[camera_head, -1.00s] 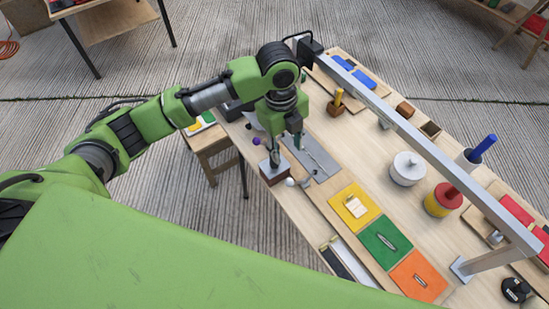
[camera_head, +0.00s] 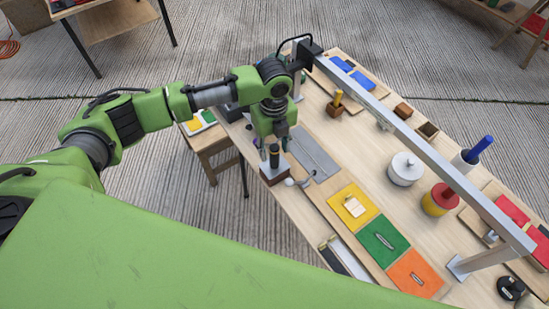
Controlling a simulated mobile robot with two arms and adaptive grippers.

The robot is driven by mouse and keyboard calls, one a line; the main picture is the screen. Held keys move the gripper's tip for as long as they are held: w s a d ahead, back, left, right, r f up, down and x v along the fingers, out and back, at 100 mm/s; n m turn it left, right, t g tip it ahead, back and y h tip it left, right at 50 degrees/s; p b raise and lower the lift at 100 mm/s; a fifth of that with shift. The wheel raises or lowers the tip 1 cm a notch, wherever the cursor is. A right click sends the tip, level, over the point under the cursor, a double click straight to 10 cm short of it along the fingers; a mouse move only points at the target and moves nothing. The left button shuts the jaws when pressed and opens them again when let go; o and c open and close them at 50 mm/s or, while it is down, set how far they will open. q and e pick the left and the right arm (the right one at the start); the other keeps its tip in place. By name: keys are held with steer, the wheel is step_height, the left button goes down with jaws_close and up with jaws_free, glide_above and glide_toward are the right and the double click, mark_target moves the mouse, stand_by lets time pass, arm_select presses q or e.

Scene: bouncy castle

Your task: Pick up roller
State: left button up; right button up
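My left gripper (camera_head: 274,150) points down over the near left edge of the workbench, just above a dark brown block (camera_head: 274,175) with a pale top. A dark upright piece with a light band shows between the gripper and the block; I cannot tell whether it is a finger or a held handle. A small light grey tool with a rounded end (camera_head: 289,182), possibly the roller, lies on the bench just right of the block, apart from the gripper. No other thing is clearly a roller. My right gripper is out of view.
A grey plate (camera_head: 314,160) lies right of the gripper. Yellow (camera_head: 353,206), green (camera_head: 384,241) and orange (camera_head: 415,274) squares line the near side. A metal beam (camera_head: 415,138) spans above the bench. A white canister (camera_head: 405,168) and a red-yellow one (camera_head: 440,199) stand beyond.

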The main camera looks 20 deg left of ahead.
mark_target(275, 157)
arm_select(q)
step_height(275, 157, down, 4)
steer(key=shift+r+p, duration=0.15)
steer(key=shift+p, duration=0.55)
steer(key=shift+f, duration=0.5)
jaws_close()
steer(key=shift+w+r, duration=0.1)
